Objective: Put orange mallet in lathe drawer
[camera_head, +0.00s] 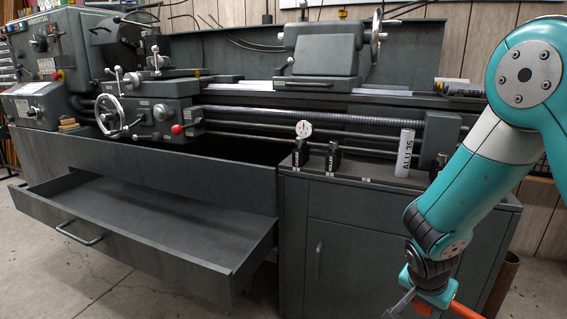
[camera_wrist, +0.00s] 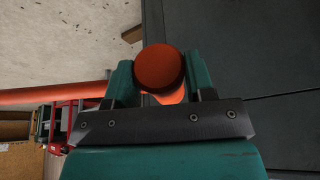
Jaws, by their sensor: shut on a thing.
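My gripper (camera_head: 425,300) is low at the bottom right of the head view, in front of the lathe cabinet and right of the drawer. It is shut on the orange mallet (camera_head: 467,311), of which only a short orange part shows there. In the wrist view the mallet's round orange end (camera_wrist: 160,67) sits between the green fingers of my gripper (camera_wrist: 160,82), and an orange length (camera_wrist: 50,95) runs to the left. The lathe drawer (camera_head: 150,225) is pulled out at the left and looks empty. Its handle (camera_head: 80,235) is on the front.
The grey lathe (camera_head: 320,55) stands above the drawer. A cabinet door (camera_head: 345,265) is right of the drawer. A dial gauge (camera_head: 303,130), black blocks and a white cylinder labelled ALU 35 (camera_head: 405,152) stand on the cabinet top. Open floor (camera_head: 60,285) lies at the front left.

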